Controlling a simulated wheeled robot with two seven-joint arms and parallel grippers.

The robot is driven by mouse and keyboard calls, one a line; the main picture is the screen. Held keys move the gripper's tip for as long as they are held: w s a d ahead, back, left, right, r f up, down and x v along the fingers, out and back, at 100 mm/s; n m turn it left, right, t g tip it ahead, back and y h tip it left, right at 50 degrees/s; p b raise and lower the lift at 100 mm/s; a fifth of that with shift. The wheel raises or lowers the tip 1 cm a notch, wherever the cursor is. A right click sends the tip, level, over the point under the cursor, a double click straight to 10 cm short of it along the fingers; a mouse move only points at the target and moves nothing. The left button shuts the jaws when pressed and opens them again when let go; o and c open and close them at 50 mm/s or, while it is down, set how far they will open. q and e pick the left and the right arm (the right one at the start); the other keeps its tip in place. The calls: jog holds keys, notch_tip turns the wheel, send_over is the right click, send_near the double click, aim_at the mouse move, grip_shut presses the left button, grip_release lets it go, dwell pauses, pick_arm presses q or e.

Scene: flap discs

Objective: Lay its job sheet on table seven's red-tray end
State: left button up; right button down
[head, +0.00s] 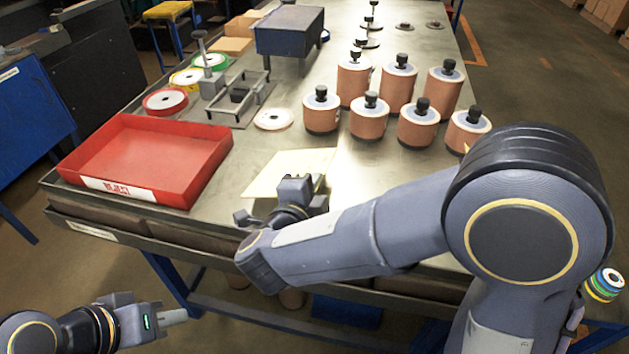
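A pale cream sheet (287,168) lies on the metal table (253,146), just right of the red tray (140,150). The red tray is empty and carries a white label on its front wall. My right gripper (306,182) is over the near part of the sheet. Its fingertips are small and partly hidden by its own body, so I cannot tell whether it is open or touches the sheet. My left gripper (180,314) is low at the bottom left, off the table and away from the sheet. Its fingers are too unclear to judge.
Several copper-coloured cylinders with black knobs (370,115) stand right of the sheet. Behind the tray are a metal fixture (235,98), coloured rolls (165,102) and a dark blue bin (290,32).

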jog(key=shift+f, duration=0.3)
jog(key=c, duration=1.6)
grip_release()
jog(key=shift+o, duration=0.2)
jog(key=v, duration=0.7)
jog(key=shift+s+a, duration=0.15)
jog(key=shift+s, duration=0.2)
jog(key=shift+r, duration=0.1)
